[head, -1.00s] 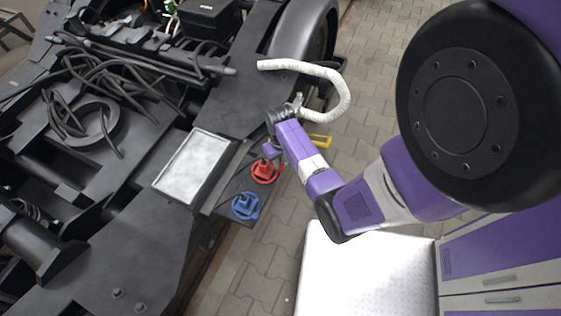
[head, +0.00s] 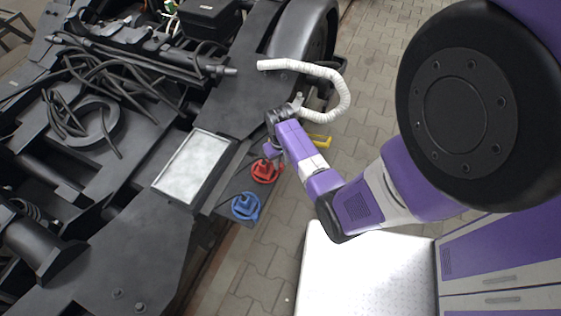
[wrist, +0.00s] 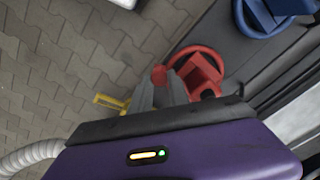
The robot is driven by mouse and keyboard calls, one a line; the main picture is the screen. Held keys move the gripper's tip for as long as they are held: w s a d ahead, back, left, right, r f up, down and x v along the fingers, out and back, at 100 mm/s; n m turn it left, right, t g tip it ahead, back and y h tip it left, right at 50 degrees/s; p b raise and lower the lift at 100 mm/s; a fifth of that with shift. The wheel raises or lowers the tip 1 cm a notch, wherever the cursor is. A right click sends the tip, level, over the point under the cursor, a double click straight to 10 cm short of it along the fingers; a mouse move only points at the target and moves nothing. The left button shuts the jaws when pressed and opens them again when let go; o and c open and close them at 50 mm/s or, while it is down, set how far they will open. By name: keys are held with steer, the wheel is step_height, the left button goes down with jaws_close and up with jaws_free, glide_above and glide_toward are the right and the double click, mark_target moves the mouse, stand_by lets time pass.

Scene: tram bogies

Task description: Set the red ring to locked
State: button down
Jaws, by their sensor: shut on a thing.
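The red ring (head: 265,174) sits on a dark plate at the side of the bogie, beside the blue ring (head: 246,206). In the wrist view the red ring (wrist: 203,70) has a raised block at its middle and a round red knob (wrist: 158,75) at its left edge. My gripper (wrist: 160,88) is shut on the red ring at this knob, with its grey fingers on either side. In the head view my gripper (head: 271,150) is just above the ring and partly hidden by my wrist. The fingers hide part of the ring's rim.
The blue ring (wrist: 265,15) is close by at the top right of the wrist view. A yellow handle (head: 320,141) and a white ribbed hose (head: 343,92) are near my wrist. A framed pale panel (head: 190,166) lies left of the rings. Paved floor is open to the right.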

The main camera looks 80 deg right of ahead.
mark_target(280, 170)
steer(key=shift+a, duration=0.1)
steer(key=shift+s+a+r+m+p, duration=0.15)
steer(key=shift+a+m+p, duration=0.5)
steer(key=shift+m+p, duration=0.6)
steer(key=a+m+p, duration=0.1)
steer(key=m, duration=0.1)
steer(key=a+m+p, duration=0.1)
steer(key=m, duration=0.1)
steer(key=shift+w+a+m+p, duration=0.2)
steer(key=shift+a+m+p, duration=0.2)
steer(key=shift+m, duration=0.5)
steer(key=shift+w+a+m+p, duration=0.25)
steer(key=shift+a+m+p, duration=0.2)
steer(key=shift+m, duration=0.5)
steer(key=shift+w+a+m+p, duration=0.2)
steer(key=shift+a+m+p, duration=0.2)
steer(key=shift+m, duration=0.5)
steer(key=c, duration=1.5)
jaws_free()
